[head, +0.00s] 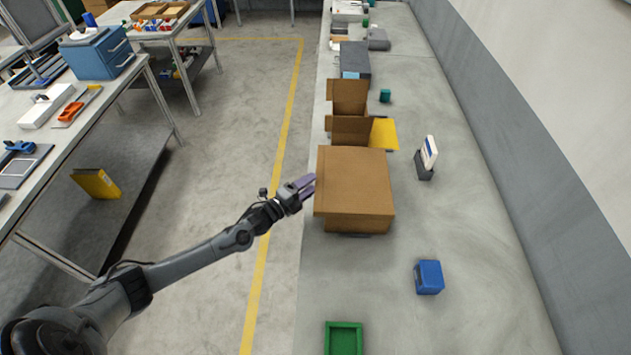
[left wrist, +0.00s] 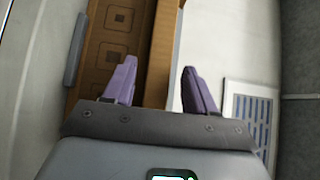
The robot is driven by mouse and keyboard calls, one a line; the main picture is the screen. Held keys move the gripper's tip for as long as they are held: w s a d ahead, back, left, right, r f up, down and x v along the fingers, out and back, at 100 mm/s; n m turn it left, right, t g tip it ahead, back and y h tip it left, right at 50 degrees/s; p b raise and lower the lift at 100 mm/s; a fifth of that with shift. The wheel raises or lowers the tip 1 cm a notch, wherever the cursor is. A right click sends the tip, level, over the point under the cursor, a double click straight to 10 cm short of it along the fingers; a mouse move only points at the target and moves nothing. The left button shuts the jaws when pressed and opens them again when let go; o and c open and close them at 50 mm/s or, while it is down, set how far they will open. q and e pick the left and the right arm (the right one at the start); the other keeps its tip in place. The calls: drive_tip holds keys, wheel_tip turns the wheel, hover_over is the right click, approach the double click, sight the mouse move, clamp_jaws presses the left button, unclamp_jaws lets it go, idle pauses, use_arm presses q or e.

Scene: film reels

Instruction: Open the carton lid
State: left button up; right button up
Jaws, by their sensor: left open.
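The brown carton (head: 358,223) stands on the long grey bench, with its flat lid (head: 356,178) lying shut on top. The lid's left edge reaches close to the bench's aisle side. My left gripper (head: 309,184) is just left of that edge, open, with purple fingers pointing at the carton. In the left wrist view the open fingers (left wrist: 160,72) are apart, with brown cardboard (left wrist: 114,38) marked with printed squares beyond them. I see nothing held between them. Whether a finger touches the lid I cannot tell. My right gripper is not in view.
An open brown box (head: 349,128) and a yellow item (head: 384,133) stand behind the carton. A white-and-dark upright item (head: 428,154) and a blue box (head: 429,277) are to its right. A green tray (head: 344,325) lies nearer. The bench between the carton and wall is mostly clear.

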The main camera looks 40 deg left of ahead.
use_arm(q)
drive_tip(key=shift+w+d, duration=0.15)
drive_tip(key=shift+w, duration=0.65)
drive_tip(key=shift+w+d, duration=0.1)
drive_tip(key=shift+w, duration=0.65)
clamp_jaws()
